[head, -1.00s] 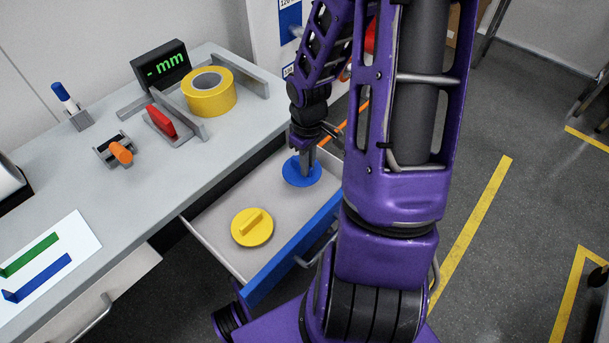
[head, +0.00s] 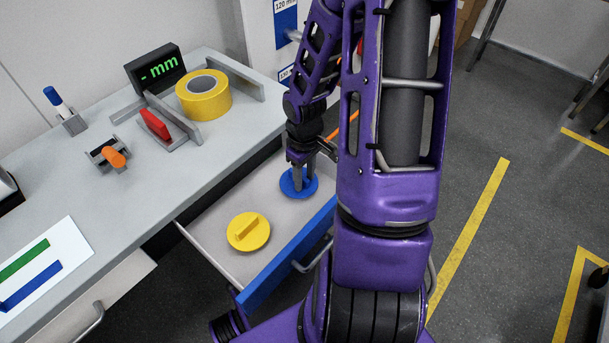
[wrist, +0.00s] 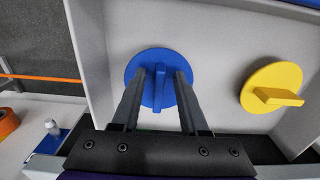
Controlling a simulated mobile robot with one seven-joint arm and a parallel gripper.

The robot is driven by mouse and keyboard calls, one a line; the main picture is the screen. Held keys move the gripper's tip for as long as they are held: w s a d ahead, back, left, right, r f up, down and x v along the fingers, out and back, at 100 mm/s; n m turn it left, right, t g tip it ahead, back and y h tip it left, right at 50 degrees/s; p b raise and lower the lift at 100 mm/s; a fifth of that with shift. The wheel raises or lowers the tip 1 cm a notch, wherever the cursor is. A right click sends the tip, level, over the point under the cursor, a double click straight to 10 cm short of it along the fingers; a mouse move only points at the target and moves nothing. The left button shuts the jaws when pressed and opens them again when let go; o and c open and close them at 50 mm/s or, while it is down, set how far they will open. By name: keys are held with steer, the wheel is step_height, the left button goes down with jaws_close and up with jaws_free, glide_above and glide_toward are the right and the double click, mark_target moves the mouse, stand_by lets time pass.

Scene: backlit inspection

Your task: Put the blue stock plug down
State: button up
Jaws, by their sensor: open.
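The blue stock plug (head: 299,183) is a round disc with an upright grip bar. It lies in the open drawer (head: 205,238), toward the drawer's far right end. In the wrist view the blue plug (wrist: 158,72) lies flat on the drawer floor. My gripper (head: 303,184) is over it, pointing down. In the wrist view my gripper's fingers (wrist: 158,86) stand on both sides of the grip bar, with a gap on each side. The gripper is open.
A yellow plug (head: 248,232) lies in the same drawer, nearer the front left, with free floor between the two. The drawer's blue front (head: 290,255) and side walls stand close around. The bench above holds a yellow tape roll (head: 204,95) and a digital display (head: 157,69).

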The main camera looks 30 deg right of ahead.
mark_target(304, 178)
step_height(304, 178, up, 12)
steer(key=p, duration=0.4)
steer(key=shift+r, duration=0.15)
steer(key=shift+p, duration=0.3)
